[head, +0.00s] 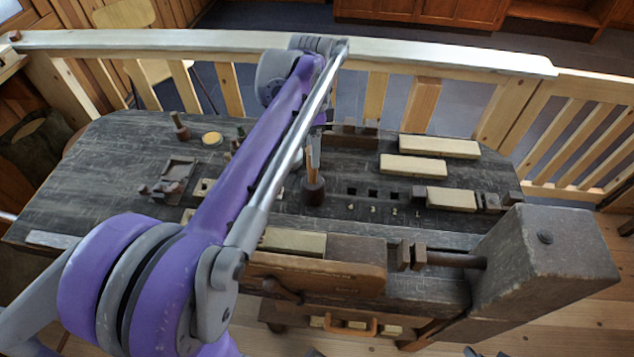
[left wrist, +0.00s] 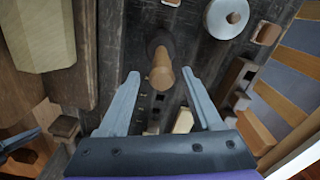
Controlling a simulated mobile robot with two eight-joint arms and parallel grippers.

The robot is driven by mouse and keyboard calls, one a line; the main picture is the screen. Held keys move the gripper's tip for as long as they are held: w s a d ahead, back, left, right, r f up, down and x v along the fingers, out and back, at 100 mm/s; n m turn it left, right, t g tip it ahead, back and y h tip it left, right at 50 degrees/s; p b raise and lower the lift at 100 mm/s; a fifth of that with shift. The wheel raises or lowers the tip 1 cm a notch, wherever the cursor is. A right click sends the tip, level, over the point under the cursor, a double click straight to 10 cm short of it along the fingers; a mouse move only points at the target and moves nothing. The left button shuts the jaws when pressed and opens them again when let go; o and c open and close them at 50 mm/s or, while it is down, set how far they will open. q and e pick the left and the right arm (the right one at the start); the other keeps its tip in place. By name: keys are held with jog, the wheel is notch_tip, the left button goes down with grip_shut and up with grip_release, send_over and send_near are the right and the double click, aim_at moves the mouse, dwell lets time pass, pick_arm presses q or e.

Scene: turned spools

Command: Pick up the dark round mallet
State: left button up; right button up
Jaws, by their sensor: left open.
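The dark round mallet (head: 313,190) stands head down on the workbench, with its pale wooden handle pointing up. In the left wrist view the handle (left wrist: 162,78) points toward the camera and the dark round head (left wrist: 158,42) lies beyond it. My left gripper (left wrist: 160,74) is open, with its two fingers apart on either side of the handle in that view. I cannot tell whether either finger touches it. In the head view my left arm hides most of this gripper. Small grey tips at the bottom edge of the head view look like part of my right gripper (head: 486,353).
The workbench (head: 100,150) also bears pale blocks (head: 440,146), a small dark tray (head: 178,172) and a vise (head: 320,275) along the front. A grey disc with a wooden peg (left wrist: 228,17) shows near the mallet. A railing (head: 450,60) runs behind the bench.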

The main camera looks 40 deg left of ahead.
aim_at(313, 175)
pick_arm(q)
jog(key=shift+a+f, duration=0.15)
jog(key=shift+f, duration=3.7)
jog(key=shift+c, duration=0.3)
grip_shut()
